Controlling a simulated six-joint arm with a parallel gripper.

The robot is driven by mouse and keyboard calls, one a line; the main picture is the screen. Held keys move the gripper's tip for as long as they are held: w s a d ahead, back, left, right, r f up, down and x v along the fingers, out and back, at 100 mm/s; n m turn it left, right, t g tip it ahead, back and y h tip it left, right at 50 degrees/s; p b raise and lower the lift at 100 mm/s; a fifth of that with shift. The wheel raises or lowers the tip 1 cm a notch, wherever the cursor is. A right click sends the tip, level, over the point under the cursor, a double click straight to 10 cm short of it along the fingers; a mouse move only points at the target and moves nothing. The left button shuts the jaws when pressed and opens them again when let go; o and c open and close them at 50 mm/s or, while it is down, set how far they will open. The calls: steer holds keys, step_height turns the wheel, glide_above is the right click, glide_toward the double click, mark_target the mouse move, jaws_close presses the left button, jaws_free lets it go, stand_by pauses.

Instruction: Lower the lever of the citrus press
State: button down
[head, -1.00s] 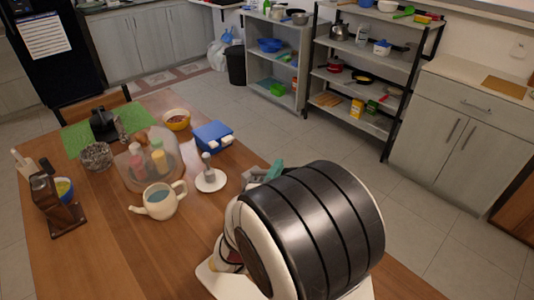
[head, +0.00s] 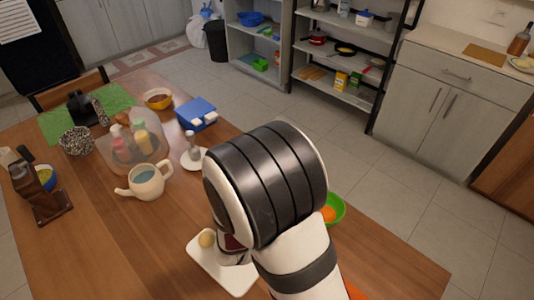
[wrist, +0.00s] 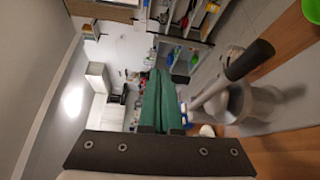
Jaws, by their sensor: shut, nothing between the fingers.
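The citrus press (wrist: 245,103) shows in the wrist view as a pale grey body right of my fingers. Its lever (wrist: 236,71) has a dark handle and slants away from the body, raised. My gripper (wrist: 160,74) has green fingers, closed together and empty. They lie to the left of the press, and I see no clear contact with the lever. In the head view my arm hides the gripper, and I cannot make out the press there.
A white board (head: 207,262) with a round yellowish item stands below my arm. A green bowl (head: 338,214) with an orange thing is right of it. A teapot (head: 147,182), a small device on a white base (head: 191,158) and a blue box (head: 195,112) stand to the left.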

steer(key=s+a+f, duration=0.1)
steer(key=s+a, duration=0.6)
steer(key=s+d+r+m+g+h, duration=0.25)
steer(key=d+m+g+h, duration=0.35)
steer(key=d, duration=0.8)
steer(key=s+d+m+g, duration=0.8)
steer(key=s+d+g, duration=0.25)
steer(key=s, duration=0.25)
steer(key=s+a+f+m+g+y, duration=0.1)
steer(key=s+f+m+g+y, duration=0.2)
steer(key=s, duration=0.4)
steer(key=s+a+m+t+y, duration=0.1)
steer(key=a+m+y, duration=0.1)
steer(key=a+y, duration=0.2)
steer(key=s+a+r+m+t+y, duration=0.1)
steer(key=a+m+y, duration=0.1)
steer(key=a+y, duration=0.3)
steer(key=shift+a+m, duration=0.4)
steer(key=shift+a, duration=0.4)
steer(key=shift+r+t, duration=0.1)
steer(key=shift+t, duration=0.15)
